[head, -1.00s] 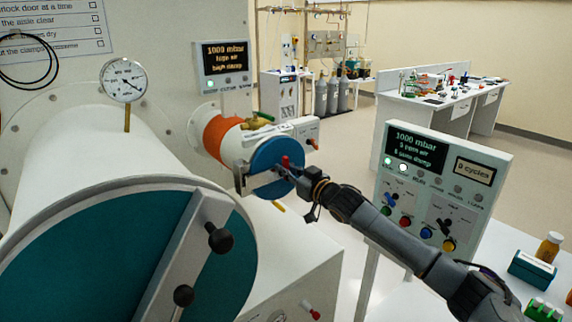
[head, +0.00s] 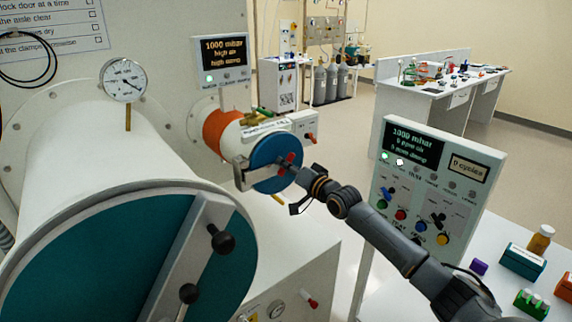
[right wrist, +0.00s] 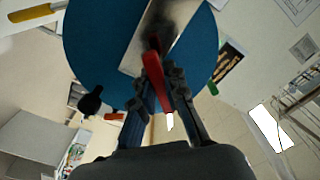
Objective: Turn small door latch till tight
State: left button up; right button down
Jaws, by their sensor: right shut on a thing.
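The small door (head: 268,176) is a blue disc on the end of the small white and orange chamber. A pale metal bar crosses it; the bar (right wrist: 148,38) also shows in the right wrist view. The red latch (head: 290,157) is at the bar's middle. My right gripper (head: 288,169) is at the door face. In the right wrist view its fingers (right wrist: 162,80) are closed around the red latch handle (right wrist: 152,68). The fingers hide part of the latch, and I cannot tell how tight it is. My left gripper is not in view.
The large teal door (head: 85,255) with black knobs stands at the left front. A white table (head: 400,300) with bottles and boxes is at the lower right. The floor behind is clear.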

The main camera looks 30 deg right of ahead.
jog(key=shift+m, duration=0.4)
jog(key=c, duration=1.4)
grip_release()
jog(key=shift+f, duration=0.1)
jog(key=shift+o, duration=0.2)
jog(key=shift+w, duration=0.1)
jog(key=s, duration=1.2)
jog(key=shift+d, duration=0.4)
